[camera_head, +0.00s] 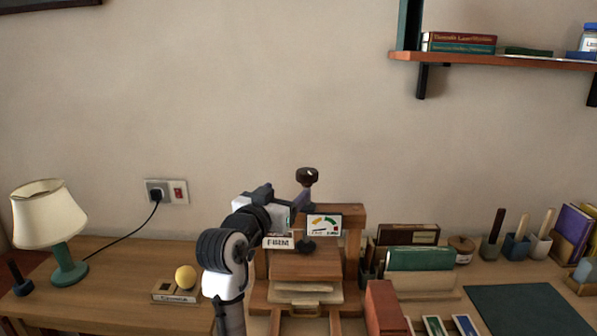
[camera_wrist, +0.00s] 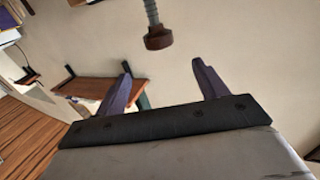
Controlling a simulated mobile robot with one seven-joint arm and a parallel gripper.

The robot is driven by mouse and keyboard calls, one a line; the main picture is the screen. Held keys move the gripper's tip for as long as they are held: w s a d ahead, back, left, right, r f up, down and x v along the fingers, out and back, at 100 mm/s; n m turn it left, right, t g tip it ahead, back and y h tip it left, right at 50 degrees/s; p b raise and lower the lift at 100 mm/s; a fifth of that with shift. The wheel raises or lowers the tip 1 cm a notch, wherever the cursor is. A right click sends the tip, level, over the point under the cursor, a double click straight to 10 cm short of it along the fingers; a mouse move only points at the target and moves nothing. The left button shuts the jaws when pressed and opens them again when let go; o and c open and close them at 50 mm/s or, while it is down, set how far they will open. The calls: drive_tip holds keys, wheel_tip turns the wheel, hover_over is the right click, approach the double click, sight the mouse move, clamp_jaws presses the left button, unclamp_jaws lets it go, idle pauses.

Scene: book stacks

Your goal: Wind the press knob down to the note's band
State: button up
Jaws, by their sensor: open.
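The dark brown press knob (camera_head: 307,175) tops the screw of the wooden book press (camera_head: 351,222). In the wrist view the knob (camera_wrist: 158,38) and its threaded shaft appear past my fingertips, roughly centred between them. My gripper (camera_head: 303,199) is open and empty, just below the knob in the head view; no contact shows. In the wrist view its two purple fingers (camera_wrist: 162,64) stand wide apart. A note reading FIRM (camera_head: 278,243) is at the press's front left. A dial (camera_head: 324,226) with coloured bands is right of it; its pointer is too small to read.
A lamp (camera_head: 50,221) and a yellow ball on a block (camera_head: 185,278) stand left. Books (camera_head: 419,258) and pen cups (camera_head: 516,246) are right of the press. A wall shelf (camera_head: 497,60) hangs upper right. A green mat (camera_head: 528,309) lies clear at right.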

sight(303, 176)
drive_tip(key=p+x, duration=0.4)
drive_tip(key=x, duration=0.9)
drive_tip(key=shift+w+d, duration=0.2)
drive_tip(key=shift+w, duration=0.1)
drive_tip(key=c, duration=1)
